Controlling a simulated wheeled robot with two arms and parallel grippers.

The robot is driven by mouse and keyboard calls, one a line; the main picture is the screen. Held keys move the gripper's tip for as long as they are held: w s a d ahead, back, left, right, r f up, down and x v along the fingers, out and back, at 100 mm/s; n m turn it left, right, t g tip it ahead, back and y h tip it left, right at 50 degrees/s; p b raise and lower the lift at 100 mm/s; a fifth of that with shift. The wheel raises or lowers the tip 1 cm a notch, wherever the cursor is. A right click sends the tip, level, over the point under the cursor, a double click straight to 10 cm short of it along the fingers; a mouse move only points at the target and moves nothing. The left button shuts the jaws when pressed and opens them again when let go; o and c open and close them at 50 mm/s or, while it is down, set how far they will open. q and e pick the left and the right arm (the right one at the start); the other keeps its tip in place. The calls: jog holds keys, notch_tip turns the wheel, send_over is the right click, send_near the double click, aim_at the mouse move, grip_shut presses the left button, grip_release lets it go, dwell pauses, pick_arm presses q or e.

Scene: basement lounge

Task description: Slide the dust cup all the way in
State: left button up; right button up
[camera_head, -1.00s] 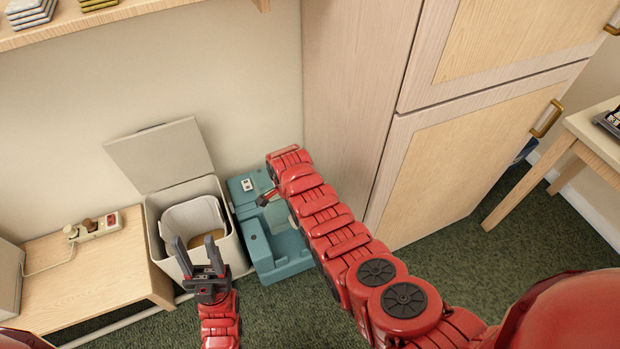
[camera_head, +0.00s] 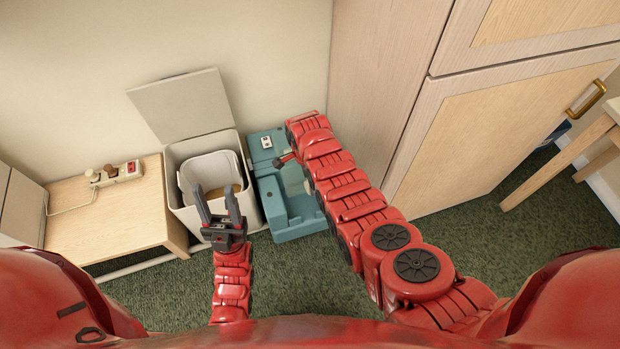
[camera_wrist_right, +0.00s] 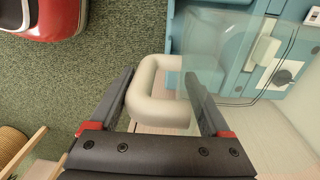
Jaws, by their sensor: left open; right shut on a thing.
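The teal base unit (camera_head: 297,229) stands on the carpet between the bin and the tall cabinet. The clear dust cup (camera_head: 296,178) is at this unit, partly hidden by my right arm. In the right wrist view the see-through cup wall (camera_wrist_right: 202,58) overlaps the teal unit (camera_wrist_right: 225,40). Its pale looped handle (camera_wrist_right: 150,100) lies between the fingers of my right gripper (camera_wrist_right: 160,95), which is shut on it. How deep the cup sits cannot be told. My left gripper (camera_head: 217,203) is open and empty, in front of the bin.
A white bin (camera_head: 180,198) with its lid raised stands left of the teal unit and holds a pale inner container. A low wooden table (camera_head: 115,215) with a power strip (camera_head: 115,173) is further left. The tall cabinet (camera_head: 385,100) is close on the right. Carpet in front is clear.

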notch_tip(320, 180, down, 20)
jog(key=b, duration=1.8)
jog(key=shift+f+b, duration=0.2)
jog(key=shift+b, duration=0.15)
jog(key=shift+f+b, duration=0.3)
dwell(0.6)
jog(key=o, duration=1.3)
jog(key=shift+r, duration=0.1)
